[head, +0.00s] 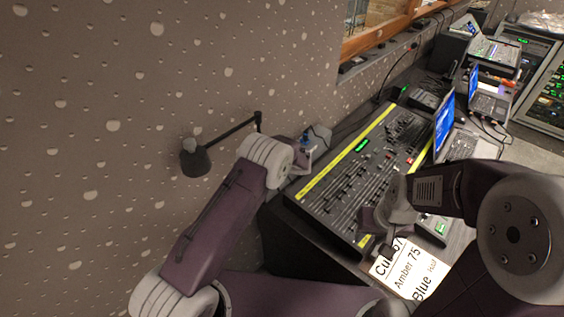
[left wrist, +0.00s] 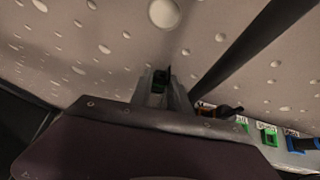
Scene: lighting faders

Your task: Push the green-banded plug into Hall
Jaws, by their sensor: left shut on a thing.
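My left gripper (left wrist: 163,95) is shut on a dark plug with a green band (left wrist: 160,87), between the fingers in the left wrist view. Most of the plug is hidden by the fingers. To its right is a row of labelled sockets, with a green one (left wrist: 269,136) and a blue one (left wrist: 302,143). The labels are too small to read, so I cannot tell which is Hall. The plug is apart from these sockets. In the head view my left gripper (head: 304,160) is by the wall, behind the desk's far left corner. My right gripper (head: 377,243) appears open and empty above the desk's front edge.
A lighting desk with faders (head: 345,185) fills the middle. A dark item with orange (left wrist: 212,109) is right of the left fingers. A printed cue sheet (head: 405,268) lies in front.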

